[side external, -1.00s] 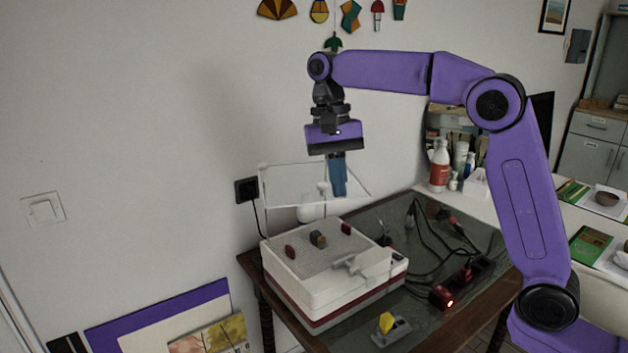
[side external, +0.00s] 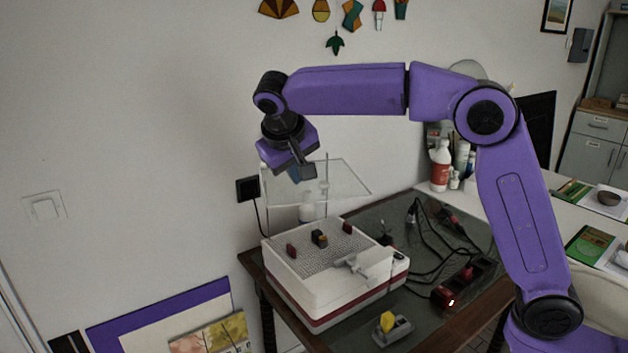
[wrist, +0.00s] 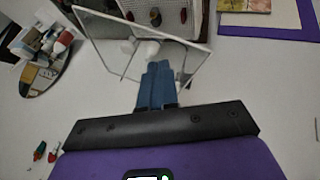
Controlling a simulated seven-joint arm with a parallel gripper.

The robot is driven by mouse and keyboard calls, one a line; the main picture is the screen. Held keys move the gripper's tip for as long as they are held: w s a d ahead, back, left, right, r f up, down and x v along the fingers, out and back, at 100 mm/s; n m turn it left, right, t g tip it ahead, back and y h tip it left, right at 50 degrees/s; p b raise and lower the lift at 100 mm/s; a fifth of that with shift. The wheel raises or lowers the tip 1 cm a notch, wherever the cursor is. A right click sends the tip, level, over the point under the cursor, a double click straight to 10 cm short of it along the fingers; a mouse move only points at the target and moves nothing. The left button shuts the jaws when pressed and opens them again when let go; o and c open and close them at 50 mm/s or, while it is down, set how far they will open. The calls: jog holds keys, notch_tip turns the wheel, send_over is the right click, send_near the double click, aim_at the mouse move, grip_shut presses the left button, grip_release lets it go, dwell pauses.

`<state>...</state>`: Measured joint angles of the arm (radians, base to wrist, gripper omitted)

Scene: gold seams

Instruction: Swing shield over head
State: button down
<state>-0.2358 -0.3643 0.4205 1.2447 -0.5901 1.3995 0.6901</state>
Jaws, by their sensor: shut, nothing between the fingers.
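The clear flat shield (side external: 345,181) is tilted above the back of the white grinder (side external: 325,275). It also shows in the wrist view (wrist: 104,36), with the fingers overlapping its lower edge. My gripper (side external: 304,173) is shut and empty, angled down by the left part of the shield. Its blue fingertips are together in the wrist view (wrist: 157,68). I cannot tell whether they touch the shield. A white cylinder (side external: 307,212) stands under the shield; I cannot tell if it is the head. Small dark red and orange pieces (side external: 319,238) sit on the grinder's grid.
The grinder stands on a dark-topped table (side external: 420,310). A yellow piece on a grey holder (side external: 389,328) and a red power strip (side external: 458,285) with black cables lie to its right. A bottle (side external: 440,165) stands behind. The wall is close behind, with a socket (side external: 248,189).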

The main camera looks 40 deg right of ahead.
jog(key=shift+w+d+f, duration=0.3)
jog(key=shift+d+f, duration=0.35)
jog(key=shift+d, duration=0.25)
jog(key=shift+w+d+f, duration=0.25)
jog(key=shift+d+f, duration=0.45)
jog(key=shift+d, duration=0.2)
jog(key=shift+w+d+f, duration=0.3)
jog(key=shift+d+f, duration=0.35)
jog(key=shift+d, duration=0.25)
jog(key=shift+d, duration=0.15)
jog(key=n+y, duration=0.1)
jog(key=n, duration=0.1)
send_near(341, 180)
jog(key=f, duration=0.2)
jog(key=w+f, duration=0.1)
jog(key=shift+d+f+t, duration=0.3)
jog(key=shift+f+t, duration=0.1)
jog(key=shift+w+d, duration=0.2)
jog(key=shift+d, duration=0.25)
